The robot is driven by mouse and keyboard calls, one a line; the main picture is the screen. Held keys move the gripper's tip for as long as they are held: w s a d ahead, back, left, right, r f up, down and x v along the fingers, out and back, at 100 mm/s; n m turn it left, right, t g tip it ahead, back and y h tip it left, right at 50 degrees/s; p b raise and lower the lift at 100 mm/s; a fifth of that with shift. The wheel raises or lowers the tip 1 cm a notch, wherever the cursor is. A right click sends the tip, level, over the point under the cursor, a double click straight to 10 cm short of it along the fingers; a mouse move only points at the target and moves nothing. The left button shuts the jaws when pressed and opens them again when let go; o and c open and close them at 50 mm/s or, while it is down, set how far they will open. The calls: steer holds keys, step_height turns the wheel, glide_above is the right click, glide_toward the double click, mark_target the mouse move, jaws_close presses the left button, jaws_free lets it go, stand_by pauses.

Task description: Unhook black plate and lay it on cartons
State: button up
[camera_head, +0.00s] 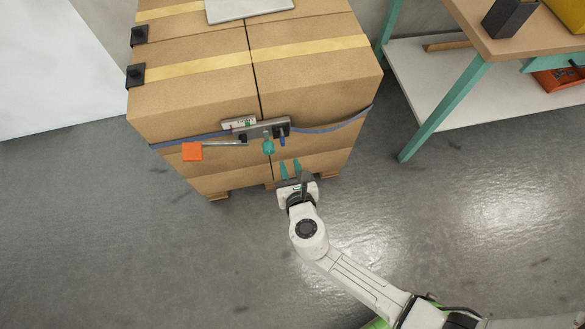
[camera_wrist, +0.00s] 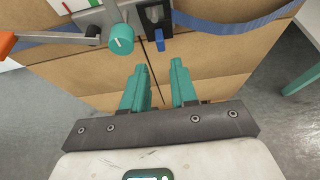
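Cardboard cartons (camera_head: 215,95) are stacked on a pallet, with a blue strap (camera_head: 335,124) across their front. A grey metal device (camera_head: 262,129) sits on the strap, with a teal knob (camera_head: 268,147) and an orange-ended lever. A black plate-like part (camera_wrist: 154,16) with a blue tab (camera_wrist: 159,40) is at its right side in the wrist view. It appears mounted on the device; how it is hooked cannot be told. My gripper (camera_head: 290,167) is in front of the cartons, below and slightly right of the device. In the wrist view its teal fingers (camera_wrist: 159,68) are open and empty.
The orange lever end (camera_head: 192,151) sticks out left of the device. Black corner pieces (camera_head: 136,75) and a light grey panel (camera_head: 245,8) are on the cartons' top. A workbench (camera_head: 490,45) with teal legs stands right. The floor around is clear.

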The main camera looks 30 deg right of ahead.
mark_target(283, 144)
steer(key=b+x, duration=0.2)
steer(key=x, duration=0.8)
steer(key=shift+w+f, duration=0.1)
steer(key=shift+w, duration=0.05)
jaws_close()
steer(key=shift+r, duration=0.45)
stand_by(0.4)
steer(key=s+a+p, duration=0.1)
steer(key=s+a, duration=0.1)
steer(key=s, duration=0.4)
steer(key=shift+s, duration=0.3)
stand_by(0.7)
steer(key=shift+a, duration=0.1)
